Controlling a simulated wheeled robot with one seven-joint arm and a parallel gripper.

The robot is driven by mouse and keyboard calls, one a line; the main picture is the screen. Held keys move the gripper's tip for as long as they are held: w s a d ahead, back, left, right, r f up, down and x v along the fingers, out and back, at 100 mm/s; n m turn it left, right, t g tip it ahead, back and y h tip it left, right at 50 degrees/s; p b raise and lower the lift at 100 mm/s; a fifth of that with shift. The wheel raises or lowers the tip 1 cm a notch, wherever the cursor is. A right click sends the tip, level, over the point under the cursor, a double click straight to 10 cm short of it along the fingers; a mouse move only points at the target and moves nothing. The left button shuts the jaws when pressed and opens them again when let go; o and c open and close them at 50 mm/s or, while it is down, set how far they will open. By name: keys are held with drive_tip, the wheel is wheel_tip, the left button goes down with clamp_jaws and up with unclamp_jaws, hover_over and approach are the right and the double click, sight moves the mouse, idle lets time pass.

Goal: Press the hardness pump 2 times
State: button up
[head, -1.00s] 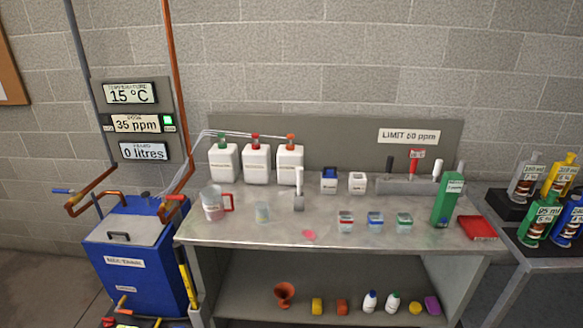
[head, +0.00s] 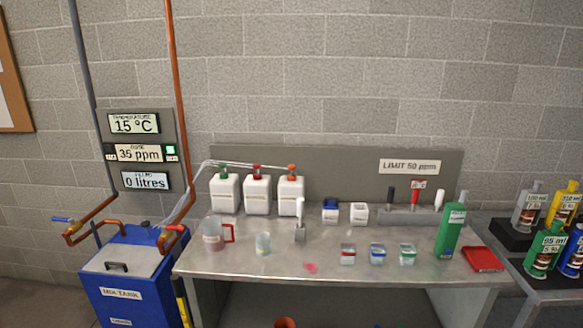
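No label that I can read says hardness pump. Three white jugs stand at the back left of the bench, with a green cap (head: 223,169), a red cap (head: 256,171) and an orange cap (head: 291,170). Their small labels are unreadable, and thin clear tubes run from the caps to the left. A grey piece with an upright white handle (head: 300,222) stands in front of the orange-capped jug. The dose display (head: 138,153) reads 35 ppm, with a green light beside it. My gripper is not in view.
A blue mix tank (head: 122,296) stands left of the steel bench (head: 215,266). A measuring jug (head: 214,237), small jars and a tall green container (head: 451,232) are on the bench. Several coloured bottles stand at the right. A sign (head: 410,166) reads LIMIT 50 ppm.

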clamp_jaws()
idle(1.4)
